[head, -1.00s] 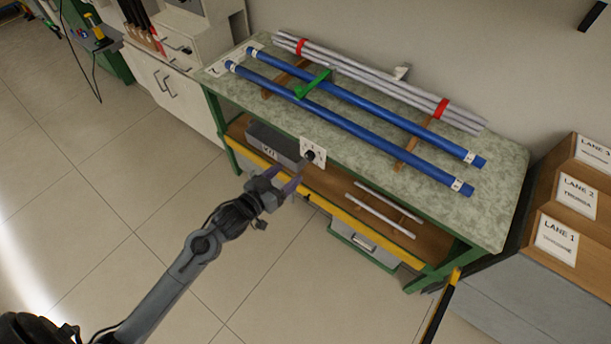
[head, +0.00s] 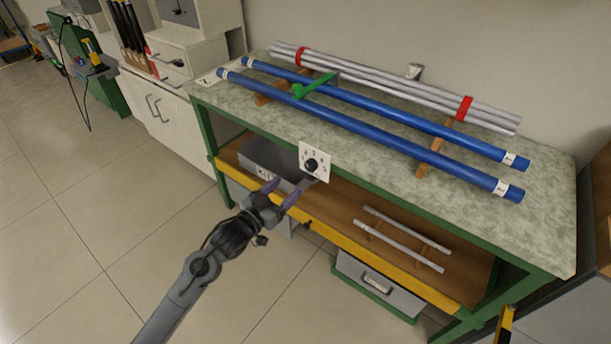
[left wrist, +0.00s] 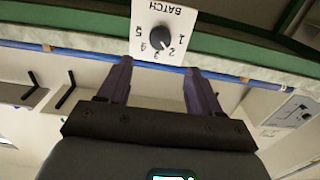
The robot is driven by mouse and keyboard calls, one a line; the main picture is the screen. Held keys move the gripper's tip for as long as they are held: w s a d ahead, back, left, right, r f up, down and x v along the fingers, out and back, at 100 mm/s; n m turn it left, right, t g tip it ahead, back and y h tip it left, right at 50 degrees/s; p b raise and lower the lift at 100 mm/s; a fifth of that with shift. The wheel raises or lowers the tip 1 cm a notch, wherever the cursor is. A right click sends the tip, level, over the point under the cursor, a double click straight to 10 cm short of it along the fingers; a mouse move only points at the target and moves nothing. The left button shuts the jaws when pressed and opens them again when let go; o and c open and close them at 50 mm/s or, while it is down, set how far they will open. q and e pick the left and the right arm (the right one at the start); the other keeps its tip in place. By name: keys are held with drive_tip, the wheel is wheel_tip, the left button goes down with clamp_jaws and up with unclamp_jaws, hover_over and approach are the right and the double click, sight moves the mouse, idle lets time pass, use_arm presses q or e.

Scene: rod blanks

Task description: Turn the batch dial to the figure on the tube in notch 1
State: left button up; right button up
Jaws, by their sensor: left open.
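The batch dial (head: 311,165) is a black knob on a white plate (head: 322,152) at the bench's front edge. The left wrist view shows the knob (left wrist: 161,38) upside down, with figures 1 to 5 around it; its light mark appears to face the 2. My left gripper (head: 281,191) is open and empty, just short of the dial, not around it. Two blue tubes lie on wooden rests: a near tube (head: 400,145) and a far tube (head: 400,120). Their white end labels are too small to read. I cannot tell which tube is in notch 1. My right gripper is out of view.
Grey rods (head: 400,88) bundled with red bands lie behind the tubes. A green clip (head: 315,85) spans near the tubes' left part. A grey bin (head: 272,160) and two thin rods (head: 405,238) are on the shelf below. The floor in front is clear.

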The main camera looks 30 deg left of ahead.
sight(310, 167)
use_arm(q)
drive_tip(key=w+b, duration=0.1)
drive_tip(key=w, duration=0.1)
drive_tip(key=w+b, duration=0.1)
drive_tip(key=w, duration=0.2)
drive_tip(key=w+d+b, duration=0.1)
drive_tip(key=w, duration=0.2)
drive_tip(key=shift+w+f+b, duration=0.1)
drive_tip(key=shift+w+b, duration=0.1)
drive_tip(key=shift+b, duration=0.2)
drive_tip(key=shift+w+d+b, duration=0.1)
drive_tip(key=shift+w+b, duration=0.2)
drive_tip(key=shift+w, duration=0.55)
drive_tip(key=c, duration=1)
drive_tip(key=shift+r+m+p, duration=0.25)
drive_tip(key=shift+m+p, duration=0.15)
drive_tip(key=shift+p, duration=0.35)
drive_tip(key=shift+c, duration=0.2)
drive_tip(key=m+p, duration=0.2)
drive_tip(key=p, duration=0.1)
drive_tip(key=shift+r+m, duration=0.1)
drive_tip(key=shift+m, duration=0.3)
drive_tip(key=m+p, duration=0.3)
drive_tip(key=shift+d, duration=0.1)
drive_tip(key=shift+f+m+p, duration=0.25)
drive_tip(key=shift+m+p, duration=0.5)
drive_tip(key=shift+m, duration=0.35)
